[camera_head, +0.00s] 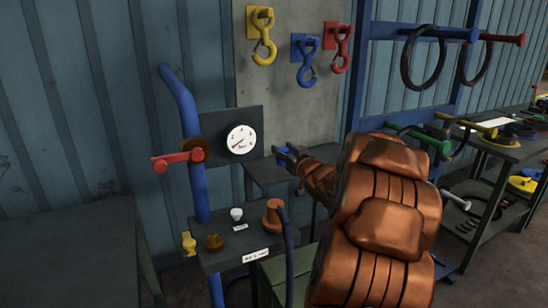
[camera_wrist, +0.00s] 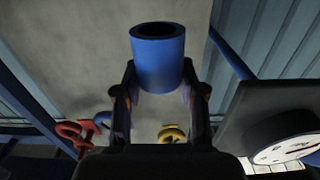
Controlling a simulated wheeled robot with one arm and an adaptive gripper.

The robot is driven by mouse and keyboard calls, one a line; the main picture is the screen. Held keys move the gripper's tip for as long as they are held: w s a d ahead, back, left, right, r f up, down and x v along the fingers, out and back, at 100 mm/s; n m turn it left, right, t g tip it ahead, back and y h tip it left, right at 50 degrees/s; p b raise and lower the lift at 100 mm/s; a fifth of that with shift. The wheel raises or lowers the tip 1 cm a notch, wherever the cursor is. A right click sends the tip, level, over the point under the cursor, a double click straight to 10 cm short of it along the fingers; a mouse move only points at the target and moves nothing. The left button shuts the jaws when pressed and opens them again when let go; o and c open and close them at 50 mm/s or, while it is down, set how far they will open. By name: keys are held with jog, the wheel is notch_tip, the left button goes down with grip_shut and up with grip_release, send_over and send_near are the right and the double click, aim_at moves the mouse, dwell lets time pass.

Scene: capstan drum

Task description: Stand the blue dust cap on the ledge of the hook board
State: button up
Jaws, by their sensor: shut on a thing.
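The blue dust cap (camera_wrist: 158,72) is a short cylinder with its hollow end toward the top of the wrist view. My gripper (camera_wrist: 160,85) is shut on it, one finger on each side. In the head view my gripper (camera_head: 289,156) and the cap are small and partly hidden by my arm. The hook board (camera_head: 292,90) is the pale grey panel on the wall, with yellow, blue and red hooks. A dark ledge (camera_head: 267,173) shows at its foot. My gripper is close to this ledge; I cannot tell whether the cap touches it.
A round white gauge (camera_head: 241,139) on a dark plate stands just left of my gripper. A blue pipe (camera_head: 188,125) with a red lever (camera_head: 178,159) stands farther left. A bench with a white knob (camera_head: 236,214) and an orange fitting (camera_head: 272,213) is below.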

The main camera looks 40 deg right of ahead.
aim_at(282, 164)
jog(key=w, duration=0.4)
jog(key=shift+w+d+f, duration=0.15)
jog(key=shift+w+f, duration=0.1)
jog(key=shift+f+p, duration=0.3)
jog(key=shift+f, duration=1.5)
jog(key=shift+f, duration=0.15)
jog(key=o, duration=0.9)
jog(key=shift+r, duration=0.25)
jog(key=b+v, duration=0.1)
jog(key=v, duration=1)
jog(key=shift+s, duration=0.15)
jog(key=shift+s+a+f, duration=0.1)
jog(key=shift+s+a, duration=0.1)
jog(key=shift+s, duration=0.1)
